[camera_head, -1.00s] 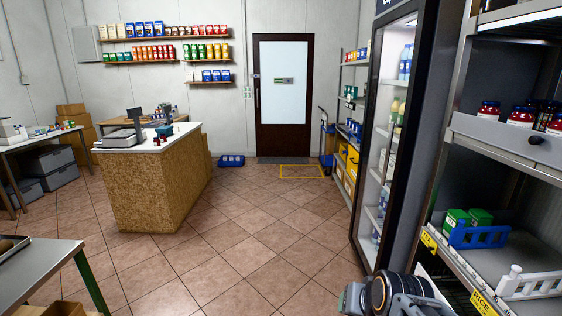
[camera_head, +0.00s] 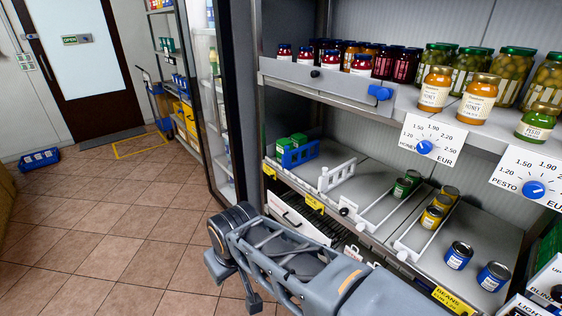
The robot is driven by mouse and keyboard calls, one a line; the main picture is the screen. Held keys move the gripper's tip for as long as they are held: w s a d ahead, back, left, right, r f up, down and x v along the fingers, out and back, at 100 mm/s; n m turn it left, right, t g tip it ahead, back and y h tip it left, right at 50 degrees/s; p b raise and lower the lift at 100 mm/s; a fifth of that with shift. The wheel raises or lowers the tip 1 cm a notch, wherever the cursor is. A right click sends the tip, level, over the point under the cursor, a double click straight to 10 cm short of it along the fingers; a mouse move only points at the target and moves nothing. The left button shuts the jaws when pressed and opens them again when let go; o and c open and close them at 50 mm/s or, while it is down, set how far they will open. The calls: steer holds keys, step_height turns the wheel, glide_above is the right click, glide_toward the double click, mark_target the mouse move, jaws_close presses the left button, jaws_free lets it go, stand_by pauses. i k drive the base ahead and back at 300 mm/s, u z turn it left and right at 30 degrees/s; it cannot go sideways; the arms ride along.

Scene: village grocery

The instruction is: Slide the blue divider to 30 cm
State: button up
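The blue divider (camera_head: 299,154) is a low fence-like piece on the lower shelf (camera_head: 375,178), near its left end. Green boxes (camera_head: 290,142) stand just behind and beside it. A white divider (camera_head: 337,174) with a raised knob stands to its right, apart from it. I cannot make out a 30 cm mark in this view. Part of my arm crosses the lower middle of the picture, in front of the shelf. My gripper's fingers do not show.
Green tins (camera_head: 407,183), yellow tins (camera_head: 437,211) and blue-labelled tins (camera_head: 459,255) stand further right on the same shelf. The upper shelf holds jars and price dials (camera_head: 424,147). A glass-door cooler (camera_head: 211,95) adjoins on the left.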

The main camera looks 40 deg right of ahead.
mark_target(286, 157)
steer(key=u, duration=0.05)
steer(key=i, duration=1.15)
steer(key=z, duration=0.05)
